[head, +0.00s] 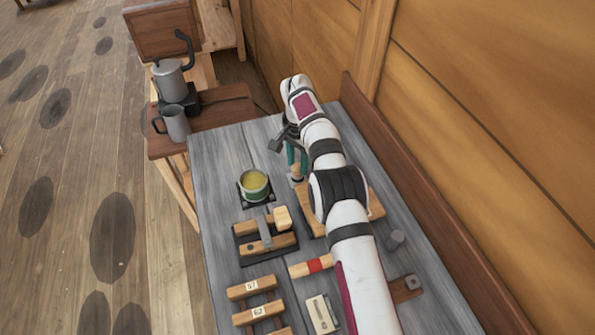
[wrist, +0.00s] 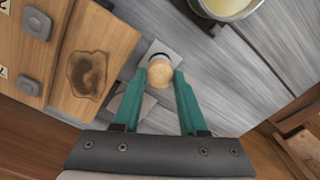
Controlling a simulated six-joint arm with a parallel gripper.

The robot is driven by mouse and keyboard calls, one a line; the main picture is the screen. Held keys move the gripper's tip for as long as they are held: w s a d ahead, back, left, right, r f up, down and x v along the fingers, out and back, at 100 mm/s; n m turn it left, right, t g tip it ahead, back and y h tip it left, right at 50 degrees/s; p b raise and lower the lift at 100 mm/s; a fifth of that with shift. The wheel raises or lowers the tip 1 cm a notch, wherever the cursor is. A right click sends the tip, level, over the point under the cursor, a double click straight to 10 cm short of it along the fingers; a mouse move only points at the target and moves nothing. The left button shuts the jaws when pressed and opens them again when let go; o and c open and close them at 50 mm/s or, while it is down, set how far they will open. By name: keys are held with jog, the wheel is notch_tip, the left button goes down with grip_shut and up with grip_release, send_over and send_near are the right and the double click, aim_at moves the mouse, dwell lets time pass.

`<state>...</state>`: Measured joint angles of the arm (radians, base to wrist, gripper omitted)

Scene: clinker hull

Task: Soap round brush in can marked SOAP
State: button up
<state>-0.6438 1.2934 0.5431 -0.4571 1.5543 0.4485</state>
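The round brush (head: 297,171) stands on the bench beneath my gripper, its pale rounded wooden end up. In the wrist view, that wooden end (wrist: 159,73) lies between my gripper's (wrist: 160,76) two green fingertips. The fingers are apart with the wood filling the gap; I cannot tell whether they press on it. In the head view my gripper (head: 296,153) is just above the brush. A green can (head: 254,187) with yellow contents stands left of the brush on a dark base. Its rim and contents show at the top of the wrist view (wrist: 226,6). No SOAP marking is readable.
A wooden board (head: 375,207) lies beside the brush, partly under my arm. A block rack (head: 264,247) and numbered wooden strips (head: 252,288) lie nearer. A grey mug (head: 175,123) and pot (head: 170,80) stand on a side table. A wooden ledge (head: 440,225) borders the bench's right.

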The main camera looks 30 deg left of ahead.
aim_at(298, 166)
grip_shut()
jog(key=shift+r, duration=3)
